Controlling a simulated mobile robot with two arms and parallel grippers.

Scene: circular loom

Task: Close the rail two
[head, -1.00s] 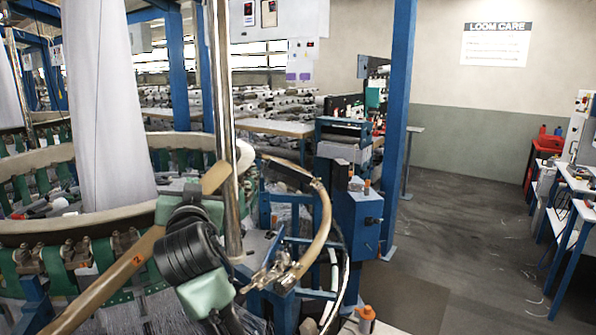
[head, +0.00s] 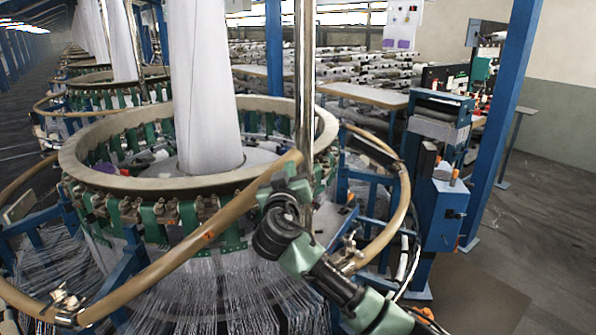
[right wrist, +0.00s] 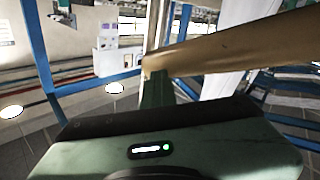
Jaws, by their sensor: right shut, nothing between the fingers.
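A tan rail (head: 150,272) with a small orange mark runs from a metal joint (head: 66,303) at lower left up to a free end beside the steel pole (head: 305,70). I take it to be rail two. Its free end stands apart from the metal fitting (head: 346,255) on the end of the curved right-hand rail (head: 407,200). My right gripper (head: 284,190) is shut and empty, just below and beside the rail's free end. The right wrist view shows the rail (right wrist: 235,42) crossing close above a green finger (right wrist: 156,92); contact is unclear. My left gripper is out of view.
The loom's tan ring (head: 95,150) and white fabric column (head: 205,90) stand behind the rail, with fine threads below. A blue machine box (head: 442,212) and blue post (head: 500,120) stand at right. Floor (head: 545,215) is clear at far right.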

